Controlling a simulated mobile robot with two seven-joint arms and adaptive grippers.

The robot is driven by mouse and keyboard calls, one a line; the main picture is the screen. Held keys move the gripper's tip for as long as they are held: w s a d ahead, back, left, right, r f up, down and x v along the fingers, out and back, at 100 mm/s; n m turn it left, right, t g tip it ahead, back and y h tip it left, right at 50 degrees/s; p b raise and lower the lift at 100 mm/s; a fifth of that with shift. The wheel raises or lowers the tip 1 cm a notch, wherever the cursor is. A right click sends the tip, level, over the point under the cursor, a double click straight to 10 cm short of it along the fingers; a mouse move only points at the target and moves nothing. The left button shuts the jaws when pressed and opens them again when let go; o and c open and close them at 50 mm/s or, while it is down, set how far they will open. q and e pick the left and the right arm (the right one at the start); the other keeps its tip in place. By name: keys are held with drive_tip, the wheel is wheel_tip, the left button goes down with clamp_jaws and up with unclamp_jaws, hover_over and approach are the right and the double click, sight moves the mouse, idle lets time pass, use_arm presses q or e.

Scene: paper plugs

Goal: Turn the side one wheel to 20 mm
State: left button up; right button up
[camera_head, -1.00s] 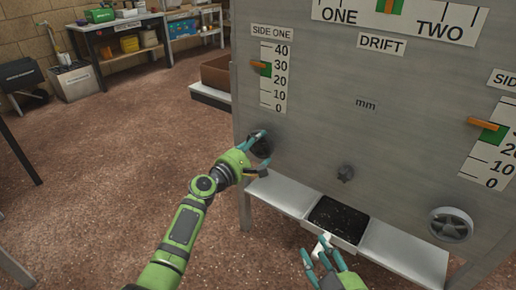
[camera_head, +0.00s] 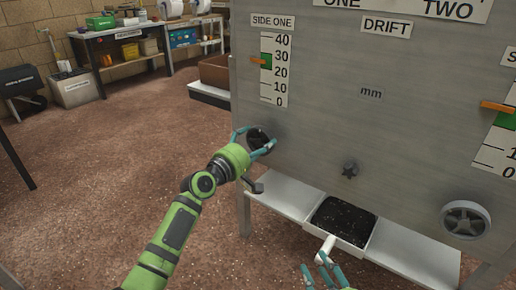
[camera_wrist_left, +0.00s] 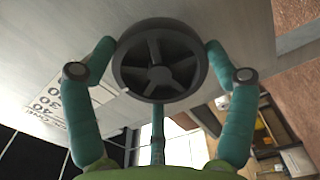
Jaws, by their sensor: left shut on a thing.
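The side one wheel (camera_head: 258,140) is a dark spoked handwheel on the grey panel. It also shows in the left wrist view (camera_wrist_left: 160,62), between my fingers. My left gripper (camera_head: 256,143) is shut on its rim, with teal fingertips on opposite sides. The side one scale (camera_head: 275,70) is above the wheel, marked 0 to 40.
A black-filled tray (camera_head: 342,220) with a white handle (camera_head: 327,247) sits on the light ledge (camera_head: 285,193) below. A small dark knob (camera_head: 350,169) and a grey handwheel (camera_head: 466,219) are further right. The floor (camera_head: 110,170) to the left is clear.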

use_arm(q)
drive_tip(key=m+b, duration=0.2)
drive_tip(key=m, duration=0.2)
drive_tip(key=shift+f+m, duration=0.1)
drive_tip(key=shift+m, duration=0.2)
drive_tip(key=m+b, duration=0.2)
drive_tip(key=m, duration=0.1)
drive_tip(key=shift+m, duration=0.3)
drive_tip(key=m+b, duration=0.2)
drive_tip(key=m, duration=0.1)
drive_tip(key=shift+m, duration=0.3)
drive_tip(key=shift+r+m, duration=0.2)
drive_tip(key=shift+m, duration=0.8)
drive_tip(key=o, duration=1)
drive_tip(key=shift+f, duration=0.1)
